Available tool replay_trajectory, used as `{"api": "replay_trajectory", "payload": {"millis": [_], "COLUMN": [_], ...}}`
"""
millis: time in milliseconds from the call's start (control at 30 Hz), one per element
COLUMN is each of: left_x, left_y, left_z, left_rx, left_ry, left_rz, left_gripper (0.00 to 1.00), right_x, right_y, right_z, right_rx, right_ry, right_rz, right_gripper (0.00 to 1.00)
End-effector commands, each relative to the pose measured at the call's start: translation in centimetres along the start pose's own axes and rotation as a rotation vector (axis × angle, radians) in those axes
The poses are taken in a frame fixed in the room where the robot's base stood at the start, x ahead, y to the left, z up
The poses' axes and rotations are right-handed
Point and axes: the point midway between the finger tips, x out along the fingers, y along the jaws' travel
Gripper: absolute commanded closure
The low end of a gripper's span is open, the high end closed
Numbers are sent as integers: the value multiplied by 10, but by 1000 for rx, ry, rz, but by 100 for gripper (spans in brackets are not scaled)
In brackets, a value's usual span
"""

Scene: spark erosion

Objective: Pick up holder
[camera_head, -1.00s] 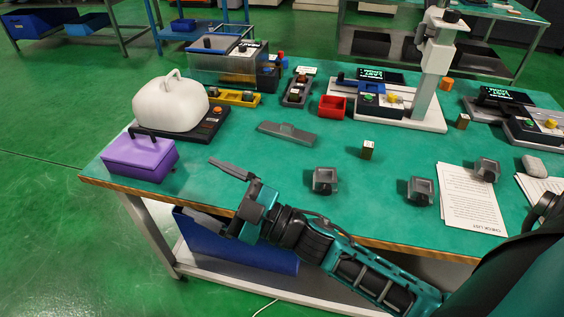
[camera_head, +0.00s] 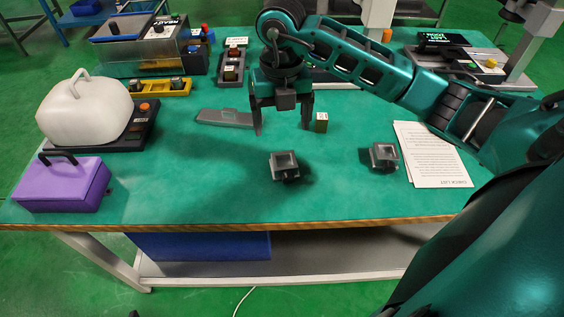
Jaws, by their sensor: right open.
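Two small grey blocks with square recessed tops, which look like holders, sit on the green table (camera_head: 215,195). One holder (camera_head: 284,166) is near the middle, and another holder (camera_head: 384,156) is to its right, beside the paper. My right gripper (camera_head: 282,131) points down over the table with its two dark fingers spread and nothing between them. It is behind the middle holder in the picture and apart from it. My left gripper is not in view.
A grey flat piece (camera_head: 226,118) lies left of the gripper. A purple box (camera_head: 63,184) and a white cover (camera_head: 84,112) on a dark base stand at the left. A printed sheet (camera_head: 432,155) lies at the right. The table's front middle is clear.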

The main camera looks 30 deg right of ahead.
Motion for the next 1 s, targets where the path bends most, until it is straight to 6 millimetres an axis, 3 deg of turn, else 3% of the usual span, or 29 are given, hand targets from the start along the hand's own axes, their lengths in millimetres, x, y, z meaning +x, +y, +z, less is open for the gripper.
{"api": "replay_trajectory", "payload": {"millis": [100, 233, 467, 800, 1000], "left_x": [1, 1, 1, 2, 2], "left_y": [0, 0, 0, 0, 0], "left_z": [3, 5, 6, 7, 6], "left_rx": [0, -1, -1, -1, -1], "left_ry": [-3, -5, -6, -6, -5], "left_rz": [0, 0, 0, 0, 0], "left_gripper": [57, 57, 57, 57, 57], "right_x": [27, 48, 65, 110, 112], "right_y": [0, 1, 0, -5, -5], "right_z": [-2, -2, -3, -6, -6], "right_rx": [-2, -3, -5, -4, -6], "right_ry": [9, 7, 5, 6, 4], "right_rz": [0, 2, 4, 5, 5], "right_gripper": [13, 13, 13, 13, 13]}}
